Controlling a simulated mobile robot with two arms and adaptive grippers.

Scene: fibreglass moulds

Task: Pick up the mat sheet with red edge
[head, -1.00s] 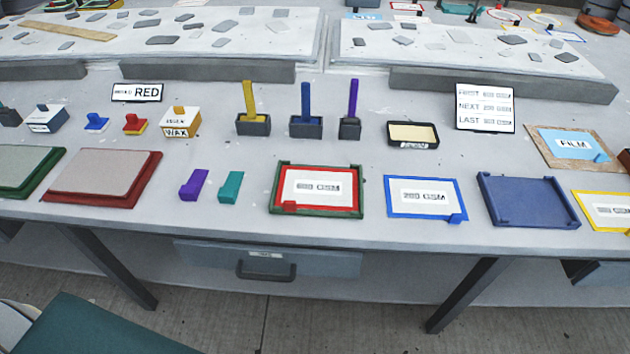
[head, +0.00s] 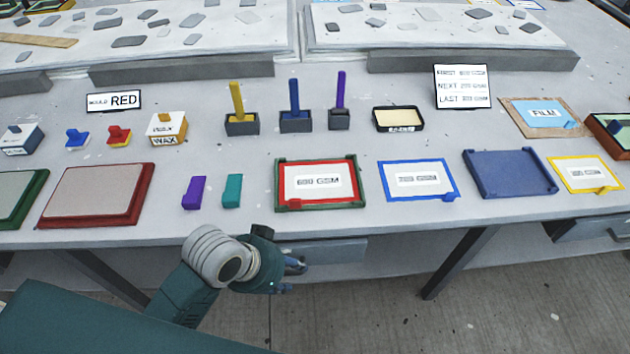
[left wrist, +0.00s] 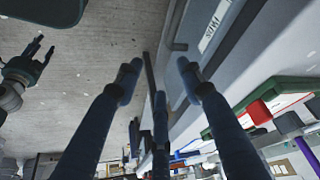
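The mat sheet with red edge (head: 318,196) is white with a printed GSM label and a red tab at its front left corner. It lies flat in a green tray (head: 278,187) near the table's front edge. In the left wrist view its red tab (left wrist: 260,111) shows at the right, beside the green tray wall (left wrist: 225,122). My left gripper (head: 292,276) is in front of the table edge, below the sheet and apart from it. In the left wrist view its fingers (left wrist: 159,73) are spread and empty. My right gripper (left wrist: 42,48) shows small at the left there, its fingers apart.
A blue-edged sheet (head: 418,180), an empty blue tray (head: 510,173) and a yellow-edged sheet (head: 586,174) lie to the right. Purple (head: 194,192) and teal (head: 232,190) blocks and a red mould (head: 103,195) are to the left. A drawer sits under the table edge.

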